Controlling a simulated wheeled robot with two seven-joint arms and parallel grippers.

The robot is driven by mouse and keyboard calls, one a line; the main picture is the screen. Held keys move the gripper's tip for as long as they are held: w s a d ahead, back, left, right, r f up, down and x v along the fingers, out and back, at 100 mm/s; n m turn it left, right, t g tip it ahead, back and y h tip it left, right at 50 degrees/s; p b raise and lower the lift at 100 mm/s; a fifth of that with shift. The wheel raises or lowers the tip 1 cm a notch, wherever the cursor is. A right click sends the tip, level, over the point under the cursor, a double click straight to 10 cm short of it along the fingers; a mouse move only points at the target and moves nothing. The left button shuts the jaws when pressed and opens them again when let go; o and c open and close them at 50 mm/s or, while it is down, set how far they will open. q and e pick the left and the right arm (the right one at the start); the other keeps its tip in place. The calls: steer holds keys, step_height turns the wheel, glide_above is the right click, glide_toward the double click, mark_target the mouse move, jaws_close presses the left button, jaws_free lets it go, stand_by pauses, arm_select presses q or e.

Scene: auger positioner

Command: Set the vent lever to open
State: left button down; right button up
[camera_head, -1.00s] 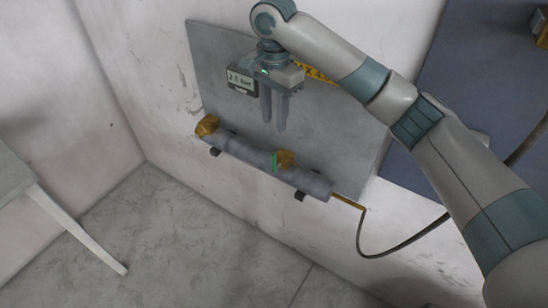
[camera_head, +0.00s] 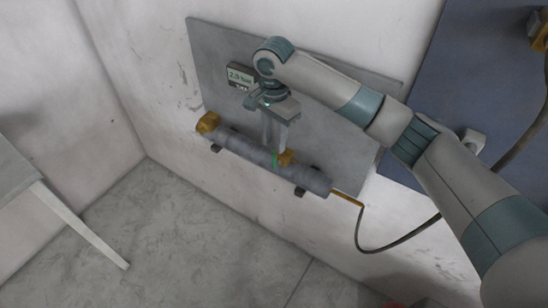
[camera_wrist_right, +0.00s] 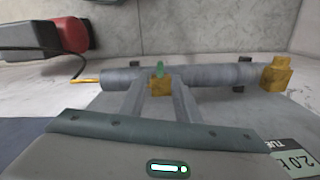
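The grey pipe (camera_head: 240,145) runs along the lower edge of a grey wall panel. A yellow valve block (camera_head: 287,157) with a small green lever (camera_head: 275,160) sits on it. In the right wrist view the green lever (camera_wrist_right: 160,68) stands up just beyond the yellow block (camera_wrist_right: 161,88). My right gripper (camera_head: 274,146) points down at the valve. Its fingers are apart, one on each side of the yellow block in the wrist view; whether they touch it I cannot tell. My left gripper is in neither current view.
A pressure display (camera_head: 240,76) is mounted on the grey panel (camera_head: 215,50). A yellow end fitting (camera_head: 208,123) is at the pipe's left end. A dark hose (camera_head: 400,245) hangs at right. A white table (camera_head: 80,225) stands at left. A red object (camera_wrist_right: 72,35) shows in the wrist view.

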mark_target(274, 166)
step_height(274, 166, down, 9)
steer(key=shift+p, duration=0.8)
steer(key=shift+c, duration=0.5)
jaws_close()
